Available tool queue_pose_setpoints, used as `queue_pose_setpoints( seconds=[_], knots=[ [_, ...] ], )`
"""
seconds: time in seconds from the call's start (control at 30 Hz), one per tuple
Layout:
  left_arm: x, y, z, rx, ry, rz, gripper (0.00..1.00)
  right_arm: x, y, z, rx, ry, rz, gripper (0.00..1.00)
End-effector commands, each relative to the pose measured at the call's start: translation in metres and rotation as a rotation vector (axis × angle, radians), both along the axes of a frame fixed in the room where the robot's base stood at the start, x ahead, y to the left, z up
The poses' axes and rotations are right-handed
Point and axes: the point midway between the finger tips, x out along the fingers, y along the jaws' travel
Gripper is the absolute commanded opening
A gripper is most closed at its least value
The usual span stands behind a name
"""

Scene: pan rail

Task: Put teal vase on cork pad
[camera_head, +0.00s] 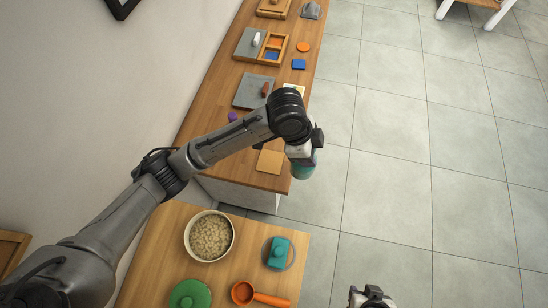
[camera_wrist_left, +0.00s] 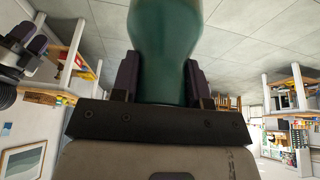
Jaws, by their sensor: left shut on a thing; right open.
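The teal vase (camera_head: 303,170) is held in my left gripper (camera_head: 302,154), just off the right edge of the long wooden counter, over the floor side. In the left wrist view, the teal vase (camera_wrist_left: 163,45) stands between the two dark fingers of my left gripper (camera_wrist_left: 160,80), which are shut on it. The cork pad (camera_head: 269,161) is a plain tan square near the counter's near end, just left of the vase and bare. My right gripper (camera_head: 371,298) shows at the bottom edge of the head view, open and empty, above the tiled floor.
The nearer table holds a bowl of grain (camera_head: 210,236), a green lid (camera_head: 190,295), an orange pan (camera_head: 246,293) and a teal object (camera_head: 279,250) on a round dish. Farther along the counter are a grey mat (camera_head: 250,92), a divided tray (camera_head: 272,48) and small coloured pieces. A gap separates the tables.

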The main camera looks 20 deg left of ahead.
Motion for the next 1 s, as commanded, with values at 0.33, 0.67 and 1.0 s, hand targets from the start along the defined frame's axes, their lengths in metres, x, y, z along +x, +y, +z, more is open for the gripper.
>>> queue_pose_setpoints(
  seconds=[0.33,0.67,1.0],
  knots=[
    [0.014,0.045,-0.028,0.002,0.002,-0.043,0.0,-0.002,-0.003,-0.001,-0.011,0.006,0.007,0.43],
    [0.031,0.099,-0.062,0.0,0.0,-0.044,0.0,-0.001,-0.003,-0.001,-0.011,0.001,0.007,0.43],
    [0.035,0.112,-0.073,-0.001,-0.001,-0.046,0.0,-0.001,-0.001,-0.001,-0.003,0.001,0.002,0.43]
  ],
)
